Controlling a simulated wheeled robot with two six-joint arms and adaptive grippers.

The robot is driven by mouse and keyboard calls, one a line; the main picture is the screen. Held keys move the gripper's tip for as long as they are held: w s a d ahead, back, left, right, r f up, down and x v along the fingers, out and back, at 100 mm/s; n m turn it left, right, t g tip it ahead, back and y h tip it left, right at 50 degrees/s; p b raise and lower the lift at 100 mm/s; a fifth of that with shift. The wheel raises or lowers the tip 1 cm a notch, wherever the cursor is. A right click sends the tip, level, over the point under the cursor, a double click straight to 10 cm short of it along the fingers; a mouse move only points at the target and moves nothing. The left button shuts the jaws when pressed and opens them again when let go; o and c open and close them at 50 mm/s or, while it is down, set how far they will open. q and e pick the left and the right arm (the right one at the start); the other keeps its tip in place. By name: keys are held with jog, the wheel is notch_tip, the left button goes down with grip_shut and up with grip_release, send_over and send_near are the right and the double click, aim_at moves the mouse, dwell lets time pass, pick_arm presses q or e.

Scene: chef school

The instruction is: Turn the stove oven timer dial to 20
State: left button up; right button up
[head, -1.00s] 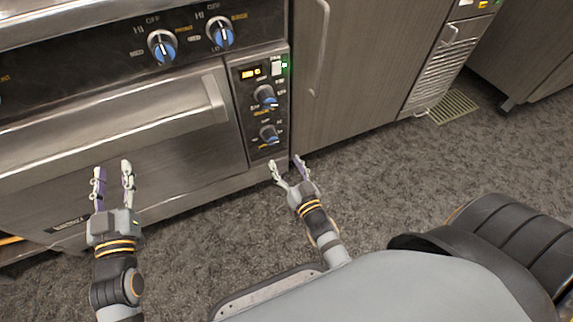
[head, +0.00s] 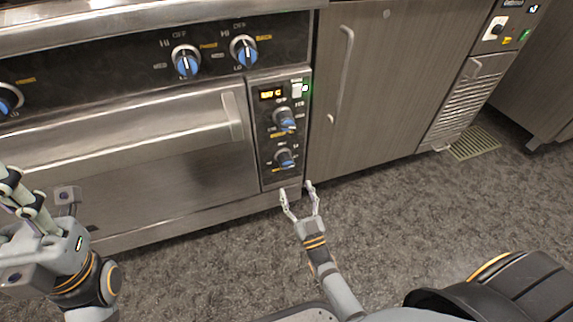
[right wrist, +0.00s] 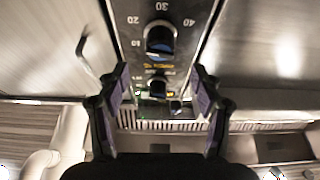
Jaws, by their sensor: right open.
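The oven's narrow control panel has two blue-and-black dials. The lower dial (head: 285,158) seems to be the timer; in the right wrist view this dial (right wrist: 160,40) has 20, 30 and 40 printed around it, upside down. Its exact setting is too small to read. The upper dial (head: 284,119) sits below a lit display (head: 271,94). My right gripper (head: 298,189) is open and empty, just below the panel, apart from the dials. My left gripper (head: 22,200) is at the left edge, partly cut off, so its opening is unclear.
The oven door handle (head: 130,140) runs left of the panel. Two stove knobs (head: 186,61) (head: 244,51) are above. A cabinet door (head: 385,95) with a vertical handle stands right of the panel. The floor (head: 400,215) in front is clear.

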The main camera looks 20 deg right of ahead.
aim_at(288, 168)
jog(key=b+x, duration=0.2)
jog(key=x, duration=0.8)
jog(key=shift+a+f, duration=0.1)
